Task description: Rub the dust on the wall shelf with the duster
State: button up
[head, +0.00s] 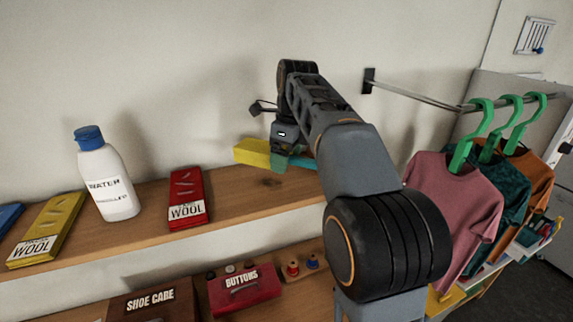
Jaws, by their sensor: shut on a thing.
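The wooden wall shelf (150,218) runs across the left and middle of the head view. My gripper (282,150) is over its right part, shut on the duster. The duster's yellow block-shaped head (252,153) shows left of my gripper, and a teal part (302,163) shows to its right. The duster is low over the shelf, close to the back wall; I cannot tell whether it touches the board. A small dark spot on the wood in front of it may be dust or a knot. My arm hides the shelf's right end.
A lower shelf holds a red buttons box (243,289). Shirts on green hangers (472,135) hang from a rail at right.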

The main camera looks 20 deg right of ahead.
jog(key=shift+r, duration=0.4)
jog(key=shift+r, duration=1.4)
jog(key=shift+a, duration=0.1)
